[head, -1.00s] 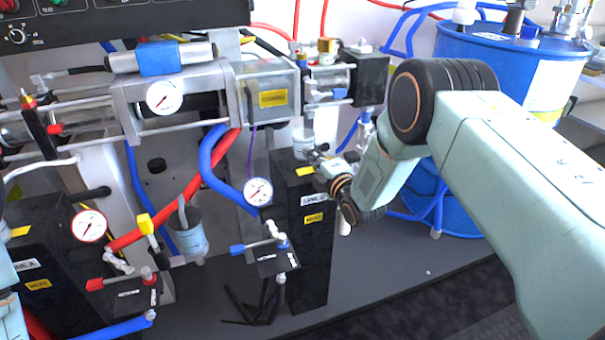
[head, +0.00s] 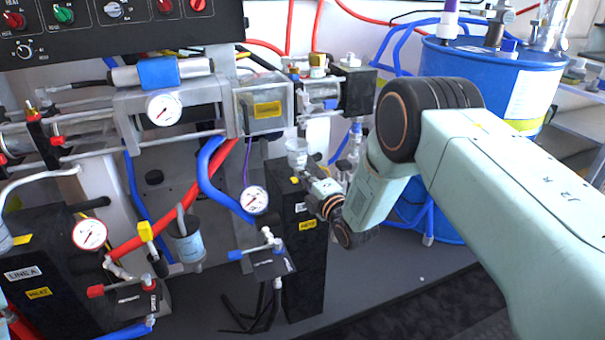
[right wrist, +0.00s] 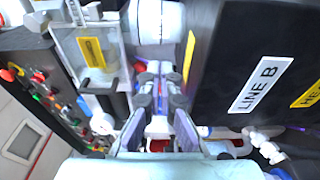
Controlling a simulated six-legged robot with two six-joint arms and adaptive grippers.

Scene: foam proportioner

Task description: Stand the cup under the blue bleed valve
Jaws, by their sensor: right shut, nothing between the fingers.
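A small pale cup (head: 297,150) stands at the top of the black LINE B box (head: 307,265) in the head view. A white cylinder (right wrist: 155,22), likely this cup, shows past my fingertips in the right wrist view. My right gripper (head: 308,170) is shut and empty, its tips just below and right of the cup. Whether they touch it I cannot tell. The fingers show in the right wrist view (right wrist: 160,85). The bleed valve with the blue handle (head: 235,254) sits at lower centre, left of the LINE B box. My left gripper is out of view.
A red-handled valve (head: 97,291) is at the lower left. A grey container (head: 188,245) with a tube in it hangs between the valves. Hoses and a gauge (head: 253,200) crowd the space above the blue valve. A blue drum (head: 485,80) stands behind my right arm.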

